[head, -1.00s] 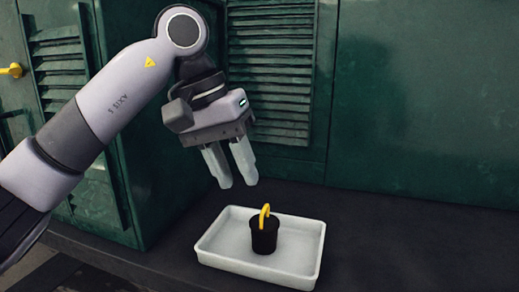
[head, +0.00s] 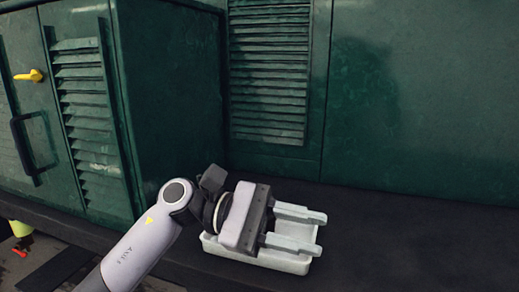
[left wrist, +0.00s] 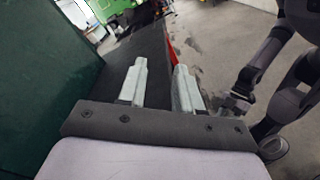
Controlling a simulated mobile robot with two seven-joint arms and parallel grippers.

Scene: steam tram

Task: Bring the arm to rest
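My left gripper (head: 322,232) is low over the white tray (head: 285,264) in the head view, turned sideways with its fingers pointing right. The fingers are apart with nothing between them, and the gap also shows in the left wrist view (left wrist: 161,67). The gripper covers much of the tray. The black pot with the yellow handle is hidden now. Grey arm parts of mine stand at the right of the left wrist view; a dark end there may be my right gripper, but its state is unclear.
A dark green louvred wall (head: 270,70) stands behind the dark ledge (head: 420,225). A green cabinet with a yellow handle (head: 29,76) and a dark grab bar (head: 30,145) is at left. The ledge right of the tray is clear.

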